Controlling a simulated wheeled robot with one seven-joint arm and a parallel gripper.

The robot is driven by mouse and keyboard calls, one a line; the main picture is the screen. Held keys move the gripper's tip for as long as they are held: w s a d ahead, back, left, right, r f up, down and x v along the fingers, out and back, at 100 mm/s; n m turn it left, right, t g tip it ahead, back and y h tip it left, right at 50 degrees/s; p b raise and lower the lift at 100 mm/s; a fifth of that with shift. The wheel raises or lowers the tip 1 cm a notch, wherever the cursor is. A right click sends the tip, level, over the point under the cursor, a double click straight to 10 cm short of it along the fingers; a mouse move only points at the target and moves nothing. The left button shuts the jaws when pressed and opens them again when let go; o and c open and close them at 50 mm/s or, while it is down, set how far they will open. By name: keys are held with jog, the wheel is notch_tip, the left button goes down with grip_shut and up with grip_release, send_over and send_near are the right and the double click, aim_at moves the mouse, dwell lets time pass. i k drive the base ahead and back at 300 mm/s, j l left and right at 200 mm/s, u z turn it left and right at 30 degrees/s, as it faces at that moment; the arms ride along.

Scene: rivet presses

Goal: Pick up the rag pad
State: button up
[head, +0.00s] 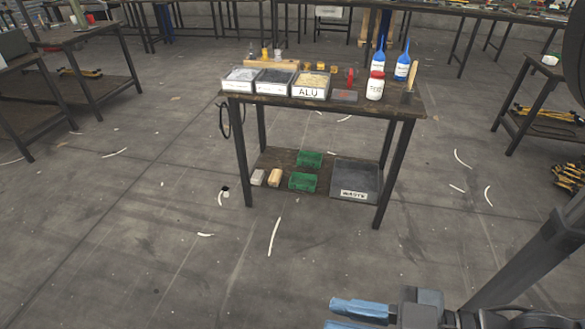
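I cannot single out the rag pad with certainty at this distance. Two small pad-like blocks lie on the lower shelf of the middle workbench: a whitish one (258,177) and a tan one (274,178) to its right. A flat grey piece with a red mark (344,96) lies on the bench top. My gripper (348,317) is at the bottom edge of the head view, far in front of the bench. Its two blue fingers are apart with nothing seen between them; the lower finger is partly cut off.
The workbench (405,104) bears labelled bins (310,86), blue bottles (402,66) and a white jar (375,86). Its lower shelf also holds green trays (303,181) and a grey waste bin (356,180). Open floor lies before it. Other benches stand left, right and behind.

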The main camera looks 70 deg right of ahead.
aim_at(258, 174)
jog(key=z, duration=1.35)
jog(key=i+j+u, duration=0.3)
jog(key=i, duration=0.3)
jog(key=i+j+u, duration=0.1)
jog(key=i+u, duration=0.2)
jog(key=i, duration=0.3)
jog(key=i+j+z, duration=0.15)
jog(key=i+z, duration=0.35)
jog(key=i+j+z, duration=0.25)
jog(key=z, duration=0.2)
jog(key=i+j+z, duration=0.35)
jog(key=z, duration=0.15)
